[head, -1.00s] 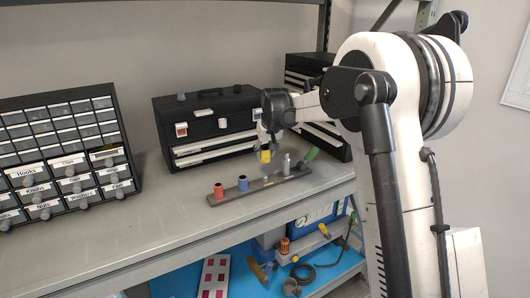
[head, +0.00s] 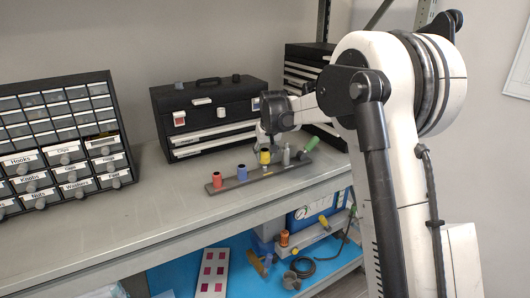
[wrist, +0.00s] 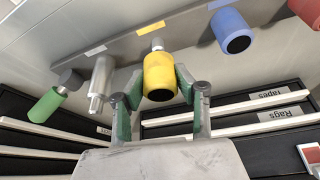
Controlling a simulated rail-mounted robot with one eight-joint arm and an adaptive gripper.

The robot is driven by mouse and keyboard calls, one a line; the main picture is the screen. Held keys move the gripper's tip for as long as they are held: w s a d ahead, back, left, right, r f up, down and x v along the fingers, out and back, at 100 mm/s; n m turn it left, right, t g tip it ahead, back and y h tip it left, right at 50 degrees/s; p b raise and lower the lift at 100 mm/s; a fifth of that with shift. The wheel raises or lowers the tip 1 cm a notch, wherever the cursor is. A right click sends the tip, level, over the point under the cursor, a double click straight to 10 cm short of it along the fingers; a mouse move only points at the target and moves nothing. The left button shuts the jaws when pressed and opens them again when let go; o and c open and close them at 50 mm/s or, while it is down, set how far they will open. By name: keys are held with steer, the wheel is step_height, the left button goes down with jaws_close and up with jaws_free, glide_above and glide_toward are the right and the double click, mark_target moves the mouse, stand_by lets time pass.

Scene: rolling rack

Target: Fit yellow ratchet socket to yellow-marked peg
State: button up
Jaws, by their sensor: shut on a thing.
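The yellow socket (wrist: 159,75) is between the two fingers of my gripper (wrist: 158,85), which is shut on it, in the wrist view. A short piece of the silver peg (wrist: 157,44) shows between the socket and the dark rail (wrist: 196,30), beside the yellow mark (wrist: 150,28). The socket lines up with this peg; how far it is over it, I cannot tell. In the head view, the yellow socket (head: 264,157) is upright just above the rail (head: 228,184), under my gripper (head: 264,146).
On the same rail stand a red socket (head: 217,180), a blue socket (head: 242,172), a silver socket (head: 286,154) and a green one (head: 311,143), close on both sides. A black toolbox (head: 208,112) stands behind. A drawer cabinet (head: 65,140) is at left. The shelf front is clear.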

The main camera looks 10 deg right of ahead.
steer(key=shift+f, duration=0.2)
steer(key=shift+f, duration=0.45)
steer(key=shift+f+b, duration=0.3)
steer(key=shift+b, duration=0.2)
steer(key=shift+f+b, duration=0.7)
steer(key=shift+f, duration=0.35)
steer(key=o, duration=1.3)
steer(key=shift+c, duration=0.2)
steer(key=v, duration=1.2)
